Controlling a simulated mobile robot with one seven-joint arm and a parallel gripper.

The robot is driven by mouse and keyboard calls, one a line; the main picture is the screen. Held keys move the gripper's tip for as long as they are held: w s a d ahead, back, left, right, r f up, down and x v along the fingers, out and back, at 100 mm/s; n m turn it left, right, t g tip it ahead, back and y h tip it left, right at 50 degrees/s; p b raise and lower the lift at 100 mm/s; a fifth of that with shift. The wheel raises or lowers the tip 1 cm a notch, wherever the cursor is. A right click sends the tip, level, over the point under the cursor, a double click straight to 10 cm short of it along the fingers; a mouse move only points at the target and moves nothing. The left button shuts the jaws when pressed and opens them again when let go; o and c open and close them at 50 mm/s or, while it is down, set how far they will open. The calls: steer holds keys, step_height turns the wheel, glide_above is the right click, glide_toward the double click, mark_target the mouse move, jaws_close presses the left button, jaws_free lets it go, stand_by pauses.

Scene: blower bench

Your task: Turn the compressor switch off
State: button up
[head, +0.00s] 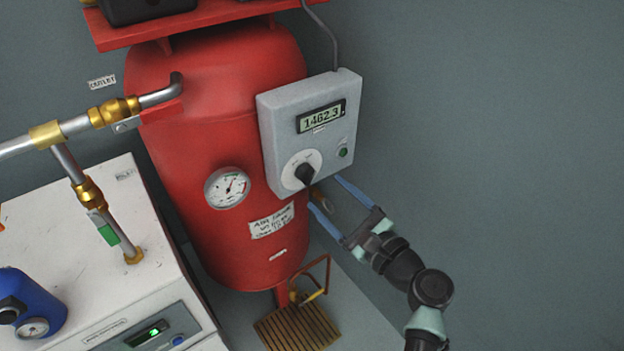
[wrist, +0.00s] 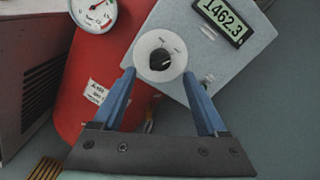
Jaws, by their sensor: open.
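The compressor switch is a black rotary knob (head: 305,173) on a round white dial plate at the lower left of the grey control box (head: 282,118). The box is fixed to the front of the red compressor tank (head: 215,150). In the wrist view the knob (wrist: 160,60) sits beyond and between the fingertips, and its dial markings are too small to read. My gripper (head: 325,193) is open and empty, just below and right of the knob. Its blue fingers (wrist: 163,80) appear apart from the knob. A display (head: 321,116) reads 1462.3, with a green lamp (head: 343,152) below it.
A pressure gauge (head: 227,187) and paper label (head: 271,221) are on the tank. A metal pipe with brass fittings (head: 115,111) enters at left above a white cabinet (head: 60,240). A brass pedal-like grille (head: 297,328) lies below. The right side is clear wall.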

mark_target(310, 179)
steer(key=b+x, duration=0.1)
steer(key=x, duration=0.5)
steer(key=shift+w+a, duration=0.15)
steer(key=shift+w, duration=0.05)
jaws_close()
